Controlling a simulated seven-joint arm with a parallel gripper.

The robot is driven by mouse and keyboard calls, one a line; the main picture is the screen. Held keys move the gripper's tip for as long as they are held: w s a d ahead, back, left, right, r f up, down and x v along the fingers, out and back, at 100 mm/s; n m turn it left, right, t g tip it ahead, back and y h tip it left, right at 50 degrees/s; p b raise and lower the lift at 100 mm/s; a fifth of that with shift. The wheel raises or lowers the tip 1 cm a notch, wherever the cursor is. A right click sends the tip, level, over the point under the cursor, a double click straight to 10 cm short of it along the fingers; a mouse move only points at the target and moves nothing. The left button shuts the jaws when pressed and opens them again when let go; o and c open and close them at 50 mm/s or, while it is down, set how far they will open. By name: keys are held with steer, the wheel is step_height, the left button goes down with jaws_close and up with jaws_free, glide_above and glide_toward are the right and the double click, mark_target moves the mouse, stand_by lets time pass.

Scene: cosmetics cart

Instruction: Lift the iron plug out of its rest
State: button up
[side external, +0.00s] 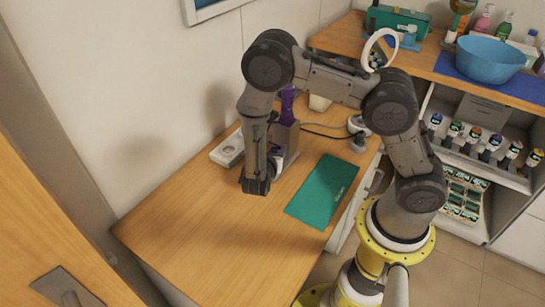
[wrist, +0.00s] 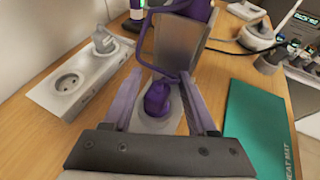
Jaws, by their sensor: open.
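The iron plug (wrist: 157,98) is purple and sits upright on a pale oval rest (wrist: 158,124) in the wrist view. A purple cord loops up behind it. My gripper (wrist: 158,88) is open, with one finger on each side of the plug and a visible gap to each. The hand's front edge covers the near end of the rest. In the side external view my gripper (side external: 274,166) is low over the table beside the grey iron stand (side external: 287,136), and the plug is hidden or too small to tell.
A white socket strip (wrist: 68,97) lies to the left, with a grey plug in its far socket and the near socket empty. The grey stand (wrist: 187,45), holding a purple iron, rises just behind the plug. A green heat mat (wrist: 252,125) lies to the right. The front tabletop (side external: 215,220) is clear.

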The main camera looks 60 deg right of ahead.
jaws_close()
stand_by(0.4)
